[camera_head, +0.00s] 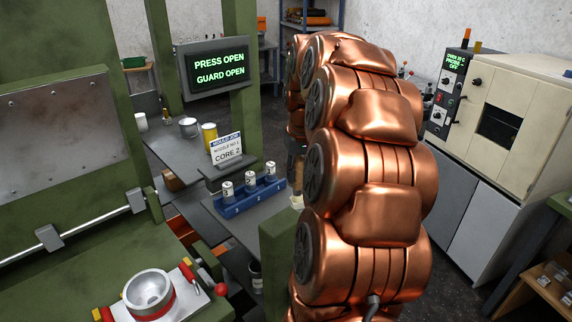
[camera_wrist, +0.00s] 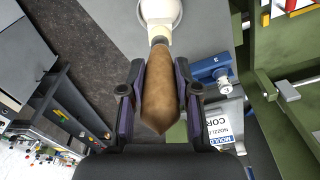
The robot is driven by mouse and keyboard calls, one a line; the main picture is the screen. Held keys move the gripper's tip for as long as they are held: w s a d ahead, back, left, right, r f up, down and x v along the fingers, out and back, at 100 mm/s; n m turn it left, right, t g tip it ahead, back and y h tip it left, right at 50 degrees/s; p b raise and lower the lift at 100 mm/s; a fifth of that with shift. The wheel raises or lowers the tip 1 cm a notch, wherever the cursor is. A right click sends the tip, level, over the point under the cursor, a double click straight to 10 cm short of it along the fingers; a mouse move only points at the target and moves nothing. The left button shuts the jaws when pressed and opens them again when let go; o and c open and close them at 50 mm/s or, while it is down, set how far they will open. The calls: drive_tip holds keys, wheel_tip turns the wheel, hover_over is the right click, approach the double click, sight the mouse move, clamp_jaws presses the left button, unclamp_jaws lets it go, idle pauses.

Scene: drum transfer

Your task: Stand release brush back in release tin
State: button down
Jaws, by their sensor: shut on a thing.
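In the wrist view my gripper (camera_wrist: 158,95) is shut on the release brush (camera_wrist: 160,88), around its brown tapered handle. The brush's pale head (camera_wrist: 160,12) points away from me at the top of that view. In the head view my arm hides most of the gripper and brush; a pale piece (camera_head: 297,201), likely the brush head, shows at the arm's left edge, right of the blue rack. I cannot tell which container is the release tin. Candidates on the far bench are a grey metal tin (camera_head: 188,127), a yellow can (camera_head: 210,136) and a white cup (camera_head: 141,121).
A blue rack (camera_head: 262,197) with numbered white cores stands on the near grey bench, below a job sign (camera_head: 226,148). The green press with a metal bowl (camera_head: 149,291) is at left. A cream oven (camera_head: 510,105) stands at right. The screen reads guard open.

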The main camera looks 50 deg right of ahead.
sight(298, 207)
drive_tip(key=shift+f+b, duration=0.6)
drive_tip(key=shift+f, duration=5.1)
drive_tip(key=c, duration=0.7)
unclamp_jaws()
drive_tip(key=shift+s, duration=0.1)
drive_tip(key=shift+c, duration=0.2)
drive_tip(key=r, duration=0.4)
drive_tip(key=s+r, duration=0.1)
drive_tip(key=r, duration=0.3)
drive_tip(key=a+r, duration=0.1)
drive_tip(key=r, duration=0.3)
drive_tip(key=shift+s, duration=0.2)
drive_tip(key=shift+s+f, duration=0.1)
